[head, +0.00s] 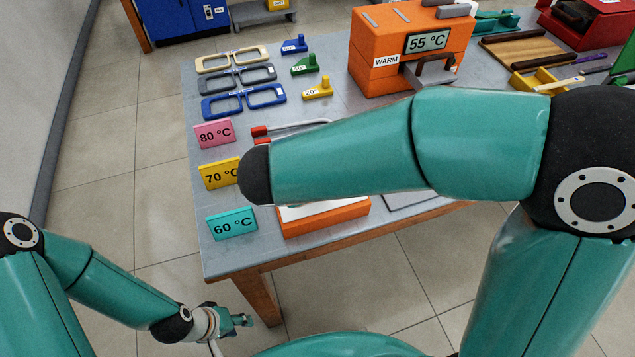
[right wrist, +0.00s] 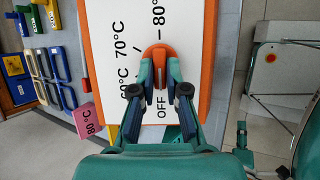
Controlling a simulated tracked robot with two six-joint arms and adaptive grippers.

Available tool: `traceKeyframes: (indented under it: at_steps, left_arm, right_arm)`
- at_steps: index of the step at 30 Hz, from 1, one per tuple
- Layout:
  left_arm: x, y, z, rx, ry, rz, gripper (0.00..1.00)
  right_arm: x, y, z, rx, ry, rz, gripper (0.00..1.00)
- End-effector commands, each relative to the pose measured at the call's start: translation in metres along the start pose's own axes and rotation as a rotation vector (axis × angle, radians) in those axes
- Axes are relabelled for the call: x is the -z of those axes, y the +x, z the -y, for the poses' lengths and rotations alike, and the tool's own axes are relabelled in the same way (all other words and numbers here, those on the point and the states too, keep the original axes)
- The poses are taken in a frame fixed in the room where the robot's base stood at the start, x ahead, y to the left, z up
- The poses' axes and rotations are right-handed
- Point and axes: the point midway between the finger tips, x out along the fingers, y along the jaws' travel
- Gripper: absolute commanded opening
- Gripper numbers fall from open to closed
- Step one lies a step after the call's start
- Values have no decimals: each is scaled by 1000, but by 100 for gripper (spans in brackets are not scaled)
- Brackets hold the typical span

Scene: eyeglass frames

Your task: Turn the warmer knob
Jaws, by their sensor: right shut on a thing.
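The warmer (head: 381,85) is an orange box at the back of the table, with a "WARM" label and a display (head: 428,41) reading 55 °C. An orange knob (right wrist: 158,52) sits on a white dial panel (right wrist: 103,20) with orange edges, marked OFF, 60, 70 and 80 °C. My right gripper (right wrist: 160,84) is shut on the knob, a finger on each side. Which mark the knob points to is unclear. In the head view my right arm hides the knob and most of the panel (head: 325,213). My left gripper (head: 240,320) hangs low beside the table's front left corner; its opening is unclear.
Temperature cards in pink (head: 215,134), yellow (head: 217,175) and teal (head: 232,223) stand along the table's left edge. Eyeglass frames (head: 238,77) and small coloured tags (head: 305,64) lie behind them. A wooden tray (head: 522,49) and a red box (head: 583,22) are at the back right.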

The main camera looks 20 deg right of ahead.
Motion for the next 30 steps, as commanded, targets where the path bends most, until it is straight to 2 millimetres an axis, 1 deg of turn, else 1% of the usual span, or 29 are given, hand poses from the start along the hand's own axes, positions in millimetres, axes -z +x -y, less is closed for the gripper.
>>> traceKeyframes:
  at_steps: [1,12,13,17,30]
  left_arm:
    - [0,1,0,0,0,0,40]
    - [0,1,0,0,0,0,40]
    - [0,1,0,0,0,0,40]
    - [0,1,0,0,0,0,40]
    - [0,1,0,0,0,0,40]
  right_arm:
    - [2,4,6,11,-9,1,0]
    - [2,4,6,11,-13,1,0]
    - [2,4,6,11,-13,1,17]
    - [2,4,5,10,-13,0,38]
    - [1,1,2,2,-9,0,39]
